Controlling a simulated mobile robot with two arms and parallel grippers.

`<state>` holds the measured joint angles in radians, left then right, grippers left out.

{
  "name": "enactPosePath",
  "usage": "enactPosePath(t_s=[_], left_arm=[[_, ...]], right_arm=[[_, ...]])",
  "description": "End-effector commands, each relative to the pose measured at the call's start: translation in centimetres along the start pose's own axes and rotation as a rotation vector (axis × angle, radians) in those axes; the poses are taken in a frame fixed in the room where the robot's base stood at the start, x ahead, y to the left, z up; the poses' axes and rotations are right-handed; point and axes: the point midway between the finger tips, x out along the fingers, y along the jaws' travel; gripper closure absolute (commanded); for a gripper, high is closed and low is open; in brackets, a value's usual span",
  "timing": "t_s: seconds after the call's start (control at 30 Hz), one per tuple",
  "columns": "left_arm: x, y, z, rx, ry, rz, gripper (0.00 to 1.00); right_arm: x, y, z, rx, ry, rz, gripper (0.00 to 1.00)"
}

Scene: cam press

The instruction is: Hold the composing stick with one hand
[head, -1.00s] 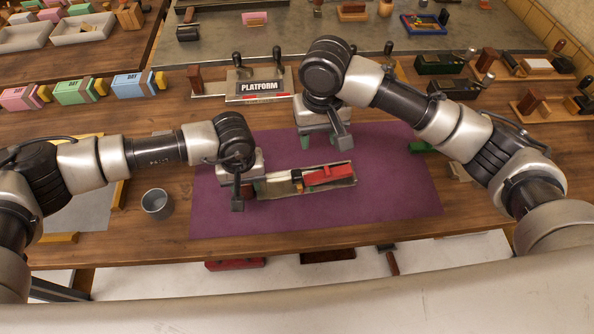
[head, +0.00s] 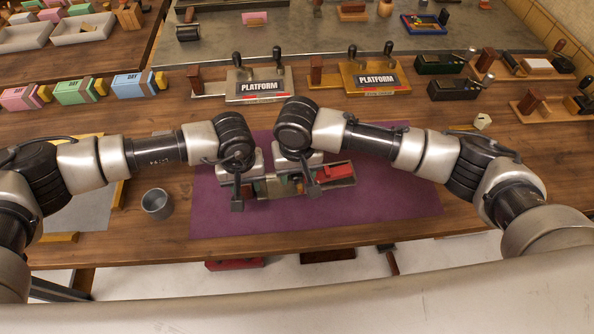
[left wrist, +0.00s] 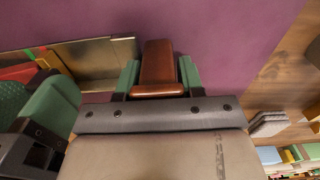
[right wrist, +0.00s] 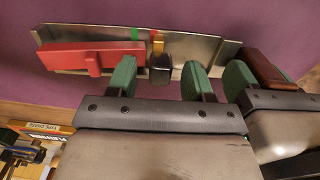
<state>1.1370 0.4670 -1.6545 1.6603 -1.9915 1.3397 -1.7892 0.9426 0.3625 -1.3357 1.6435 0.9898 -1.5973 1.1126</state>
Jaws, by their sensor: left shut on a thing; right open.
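The composing stick (head: 347,182) is a shallow grey metal tray lying on the purple mat, with a red block (right wrist: 78,57) in it. It also shows in the left wrist view (left wrist: 100,60). Its brown handle (left wrist: 160,65) sits between the green finger pads of my left gripper (left wrist: 160,78), which is shut on it. My right gripper (right wrist: 158,68) is open over the tray's middle. Its green fingers stand either side of a dark block (right wrist: 160,68), beside the red block. In the head view both wrists hide part of the stick and the fingertips.
A metal cup (head: 157,204) stands left of the purple mat (head: 400,205). Two PLATFORM signs (head: 258,87) with black-handled stands are behind it. Coloured DAY boxes (head: 132,85) line the left. The mat's right side is clear. My two grippers are close together.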

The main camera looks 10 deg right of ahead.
Motion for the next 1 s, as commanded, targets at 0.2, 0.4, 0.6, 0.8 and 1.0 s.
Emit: enactPosePath(t_s=[0.2, 0.4, 0.6, 0.8, 1.0], left_arm=[[0.00, 0.06, 0.05, 0.002, -0.001, 0.001, 1.00], [0.01, 0.07, 0.05, 0.002, -0.001, 0.001, 1.00], [0.01, 0.07, 0.05, 0.002, -0.001, 0.001, 1.00], [0.01, 0.07, 0.06, 0.002, -0.001, 0.001, 1.00], [0.01, 0.04, 0.05, 0.002, -0.001, 0.001, 1.00]], right_arm=[[0.47, -0.01, 0.01, 0.000, 0.000, 0.000, 0.49], [0.44, -0.01, 0.01, 0.000, 0.000, 0.000, 0.60], [0.42, -0.01, 0.01, 0.000, 0.000, 0.000, 0.90], [0.40, 0.00, -0.01, 0.000, 0.000, 0.000, 1.00], [0.42, 0.75, 0.02, 0.000, -0.001, -0.001, 1.00]])
